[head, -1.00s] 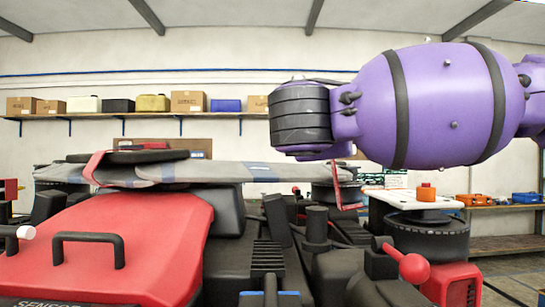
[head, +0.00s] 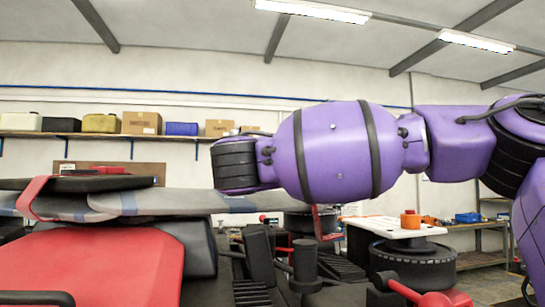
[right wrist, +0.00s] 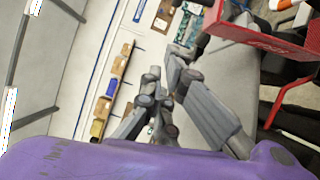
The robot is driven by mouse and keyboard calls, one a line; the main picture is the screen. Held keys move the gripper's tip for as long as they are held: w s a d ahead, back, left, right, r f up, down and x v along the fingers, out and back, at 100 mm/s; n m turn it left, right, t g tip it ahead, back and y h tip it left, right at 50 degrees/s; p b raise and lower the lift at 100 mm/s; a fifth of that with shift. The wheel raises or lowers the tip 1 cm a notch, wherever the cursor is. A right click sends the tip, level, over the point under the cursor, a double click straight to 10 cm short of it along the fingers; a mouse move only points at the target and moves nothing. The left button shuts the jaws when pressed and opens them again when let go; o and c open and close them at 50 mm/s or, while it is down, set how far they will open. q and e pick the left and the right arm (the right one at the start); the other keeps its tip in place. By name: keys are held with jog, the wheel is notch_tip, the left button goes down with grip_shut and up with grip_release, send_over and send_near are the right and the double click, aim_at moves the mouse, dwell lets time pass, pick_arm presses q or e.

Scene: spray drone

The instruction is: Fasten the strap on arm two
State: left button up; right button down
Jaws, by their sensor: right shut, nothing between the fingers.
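The drone has a red cover (head: 100,262) and long grey arms. A red strap (head: 35,200) wraps the folded grey arm (head: 150,202) at the left of the head view. A second thin red strap (head: 318,222) hangs near the grey arm's far end, partly behind my purple right arm. I cannot tell which arm is number two. In the right wrist view, a red band with pale lettering (right wrist: 265,32) lies to the right of my right gripper (right wrist: 166,76), apart from it. That gripper is shut and empty; my wrist hides it in the head view. My left gripper is out of view.
A white plate with an orange knob (head: 410,219) sits above a black round part (head: 412,262) at right. Boxes line a wall shelf (head: 100,134) at the back. A low bench (head: 475,258) stands far right.

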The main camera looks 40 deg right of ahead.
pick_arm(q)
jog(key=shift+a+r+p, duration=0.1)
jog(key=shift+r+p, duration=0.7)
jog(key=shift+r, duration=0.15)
pick_arm(e)
jog(key=s+d, duration=0.2)
jog(key=shift+s+d+r, duration=0.35)
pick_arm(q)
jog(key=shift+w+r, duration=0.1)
pick_arm(e)
jog(key=shift+d, duration=0.1)
